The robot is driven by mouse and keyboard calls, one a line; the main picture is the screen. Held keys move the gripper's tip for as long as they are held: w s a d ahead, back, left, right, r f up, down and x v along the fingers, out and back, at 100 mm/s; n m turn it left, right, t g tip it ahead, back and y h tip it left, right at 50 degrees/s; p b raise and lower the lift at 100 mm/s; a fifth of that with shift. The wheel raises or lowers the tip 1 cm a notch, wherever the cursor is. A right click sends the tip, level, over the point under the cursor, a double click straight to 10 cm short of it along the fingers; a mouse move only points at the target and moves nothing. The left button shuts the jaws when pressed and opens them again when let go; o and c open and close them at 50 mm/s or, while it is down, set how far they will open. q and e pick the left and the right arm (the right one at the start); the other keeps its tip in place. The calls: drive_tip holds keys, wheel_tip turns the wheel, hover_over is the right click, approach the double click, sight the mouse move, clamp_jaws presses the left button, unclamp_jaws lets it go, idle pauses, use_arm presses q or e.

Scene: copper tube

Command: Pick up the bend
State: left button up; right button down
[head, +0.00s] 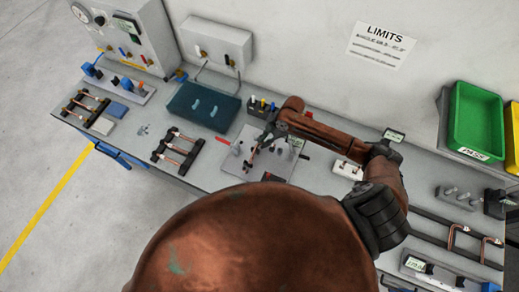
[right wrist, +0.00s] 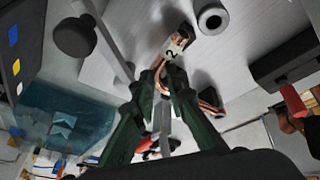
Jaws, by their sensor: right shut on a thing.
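The bend (right wrist: 183,35) is a copper tube piece with a white band marked "2", seen in the right wrist view. My right gripper (right wrist: 162,80) is shut on it, with dark green fingers on either side of the copper. In the head view my right gripper (head: 264,137) is over the light grey fixture plate (head: 236,167) at the middle of the bench; the bend is small there and partly hidden by the gripper. I cannot tell whether the bend touches the plate. My left gripper is not in view.
Dark racks with copper tubes stand on the left (head: 86,105) and centre-left (head: 178,146). A dark teal case (head: 204,106) lies behind the plate. Bent copper tubes (head: 462,238) lie at the right. A green bin (head: 475,120) stands at the back right.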

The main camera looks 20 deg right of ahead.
drive_tip(key=shift+r, duration=0.3)
wheel_tip(320, 180, up, 2)
drive_tip(key=shift+r+b, duration=0.15)
drive_tip(key=shift+b, duration=0.7)
drive_tip(key=s+a+r+b, duration=0.2)
drive_tip(key=s+a+r, duration=0.3)
drive_tip(key=s+r, duration=0.6)
drive_tip(key=w+d+f+m+p, duration=0.1)
drive_tip(key=w+d+f+p, duration=0.1)
drive_tip(key=w, duration=0.3)
drive_tip(key=w+d+f+t+p, duration=0.1)
drive_tip(key=w+d+f+p, duration=0.1)
drive_tip(key=w, duration=0.3)
drive_tip(key=shift+w+d+m+t+h+p, duration=0.2)
drive_tip(key=shift+d+m+t+h+p, duration=0.15)
drive_tip(key=shift+p, duration=0.4)
